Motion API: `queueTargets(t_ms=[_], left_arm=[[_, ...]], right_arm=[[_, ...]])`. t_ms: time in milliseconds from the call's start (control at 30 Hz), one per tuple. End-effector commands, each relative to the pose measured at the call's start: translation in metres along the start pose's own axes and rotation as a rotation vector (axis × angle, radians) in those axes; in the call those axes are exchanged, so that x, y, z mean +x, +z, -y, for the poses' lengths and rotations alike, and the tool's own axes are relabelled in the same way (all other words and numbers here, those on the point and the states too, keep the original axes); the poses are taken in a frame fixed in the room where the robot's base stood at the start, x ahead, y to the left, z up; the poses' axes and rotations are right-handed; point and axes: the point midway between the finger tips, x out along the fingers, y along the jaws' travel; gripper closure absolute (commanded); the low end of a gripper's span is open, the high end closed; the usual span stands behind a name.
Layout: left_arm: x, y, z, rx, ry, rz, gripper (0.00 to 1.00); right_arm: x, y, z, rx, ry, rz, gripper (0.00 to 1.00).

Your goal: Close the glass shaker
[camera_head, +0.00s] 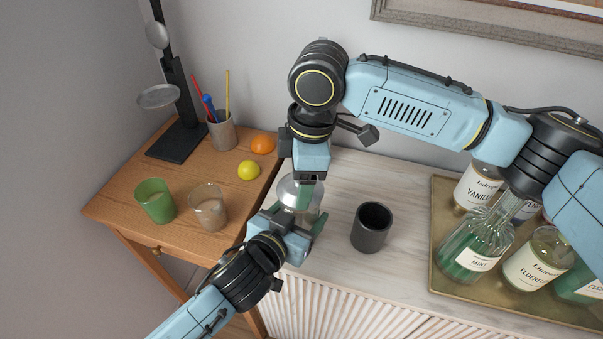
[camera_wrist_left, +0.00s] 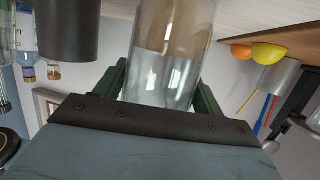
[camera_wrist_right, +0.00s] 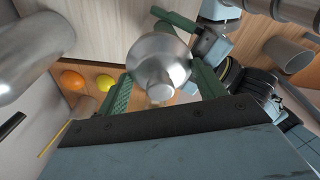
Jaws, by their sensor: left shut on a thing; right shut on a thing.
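The clear glass body of the shaker (camera_wrist_left: 170,55) stands between the green fingers of my left gripper (camera_head: 298,222), which is shut on it from the front. Its silver domed metal lid (camera_wrist_right: 160,62), with a small cap on top, is between the fingers of my right gripper (camera_head: 304,183), shut on it from above. In the head view the lid (camera_head: 288,190) is right over the glass, partly hidden by both grippers. I cannot tell whether the lid is fully seated on the rim.
A dark cup (camera_head: 371,227) stands close to the right of the shaker. A tray (camera_head: 440,255) of labelled bottles is farther right. On the wooden table are a green glass (camera_head: 155,200), a clear glass (camera_head: 208,207), a lemon (camera_head: 249,170), an orange (camera_head: 263,144) and a pencil cup (camera_head: 221,132).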

Motion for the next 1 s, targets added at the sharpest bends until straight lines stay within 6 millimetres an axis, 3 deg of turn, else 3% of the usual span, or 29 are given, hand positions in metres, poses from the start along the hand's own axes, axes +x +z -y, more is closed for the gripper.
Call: queueTargets(t_ms=[800,833,1000], left_arm=[[0.000,0.001,0.000,0.001,0.000,0.002,0.72],[0.000,0.001,0.000,0.001,0.000,0.002,0.72],[0.000,0.001,0.000,0.001,0.000,0.001,0.72]], right_arm=[[0.012,0.001,0.000,-0.001,-0.001,-0.001,0.55],[0.012,0.001,0.000,-0.001,0.000,-0.001,0.29],[0.012,0.001,0.000,-0.001,0.000,-0.001,0.07]])
